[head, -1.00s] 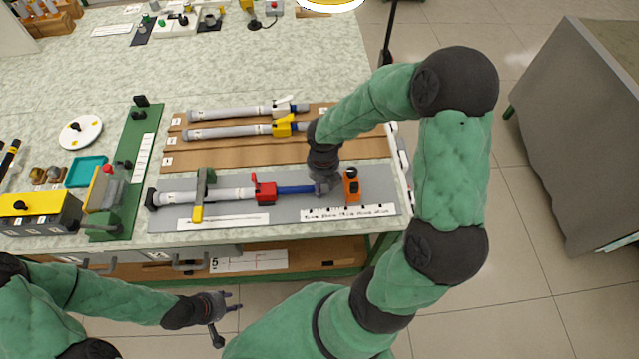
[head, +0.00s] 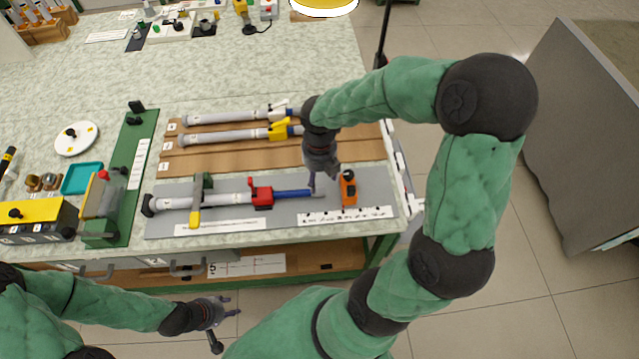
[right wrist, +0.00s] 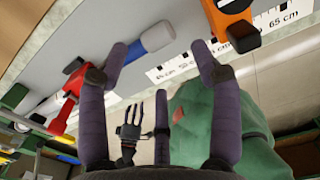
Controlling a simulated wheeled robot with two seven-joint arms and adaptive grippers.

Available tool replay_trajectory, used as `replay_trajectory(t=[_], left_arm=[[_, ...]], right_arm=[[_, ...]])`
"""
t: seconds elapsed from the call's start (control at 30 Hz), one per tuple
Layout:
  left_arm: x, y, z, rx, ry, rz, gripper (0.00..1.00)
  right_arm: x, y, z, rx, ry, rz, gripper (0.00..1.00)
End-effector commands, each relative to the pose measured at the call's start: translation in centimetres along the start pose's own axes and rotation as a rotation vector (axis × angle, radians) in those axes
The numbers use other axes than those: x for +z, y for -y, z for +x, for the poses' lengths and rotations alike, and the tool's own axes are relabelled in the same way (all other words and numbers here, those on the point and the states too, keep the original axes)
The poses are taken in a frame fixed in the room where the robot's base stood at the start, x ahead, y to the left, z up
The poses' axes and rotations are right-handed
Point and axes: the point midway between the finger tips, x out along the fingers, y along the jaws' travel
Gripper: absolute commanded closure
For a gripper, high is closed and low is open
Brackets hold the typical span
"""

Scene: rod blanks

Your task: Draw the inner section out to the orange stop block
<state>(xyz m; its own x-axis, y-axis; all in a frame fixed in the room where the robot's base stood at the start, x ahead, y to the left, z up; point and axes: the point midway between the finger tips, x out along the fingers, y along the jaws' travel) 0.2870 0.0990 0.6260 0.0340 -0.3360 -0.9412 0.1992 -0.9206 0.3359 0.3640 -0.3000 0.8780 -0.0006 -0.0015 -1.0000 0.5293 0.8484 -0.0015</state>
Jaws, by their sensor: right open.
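The telescoping tube lies on a grey mat (head: 170,222). Its white outer tube (head: 228,200) passes under a green clamp with a yellow handle (head: 196,215) and ends at a red collar (head: 260,196). The blue inner section (head: 290,193) sticks out rightward; its pale end (right wrist: 157,37) shows in the right wrist view. The orange stop block (head: 348,190) stands just right of that end; a small gap shows between them. My right gripper (head: 318,186) is open above the inner section's end, fingertips apart. My left gripper (head: 228,318) is open and empty before the bench.
Two similar tubes, with a yellow collar (head: 280,130) and a white collar (head: 280,112), lie on a brown rack behind. A printed scale (head: 320,216) runs along the mat's front. A green fixture (head: 130,175) stands at left. The bench's right edge is close to the block.

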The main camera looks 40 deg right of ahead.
Motion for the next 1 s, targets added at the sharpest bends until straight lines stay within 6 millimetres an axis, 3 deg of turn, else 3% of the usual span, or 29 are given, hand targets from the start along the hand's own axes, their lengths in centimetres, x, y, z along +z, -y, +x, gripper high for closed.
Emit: replay_trajectory(t=[0.1,0.3,0.67,0.9,1.0], left_arm=[[0.0,0.0,0.0,0.0,0.0,0.0,0.6],[0.0,0.0,0.0,0.0,0.0,0.0,0.6],[0.0,0.0,0.0,0.0,0.0,0.0,0.6],[0.0,-0.1,-0.4,0.0,0.0,0.0,0.6],[0.1,-0.3,-0.9,0.0,0.0,0.0,0.6]], right_arm=[[0.0,-0.1,-2.2,0.003,0.004,-0.001,0.35],[0.0,0.0,-4.3,0.001,0.001,0.0,0.35],[-0.1,0.0,-4.8,0.0,-0.002,-0.001,0.35],[0.1,-0.6,-4.9,-0.013,-0.01,0.058,1.0],[0.2,-1.4,-5.0,-0.034,-0.018,0.143,1.0]])
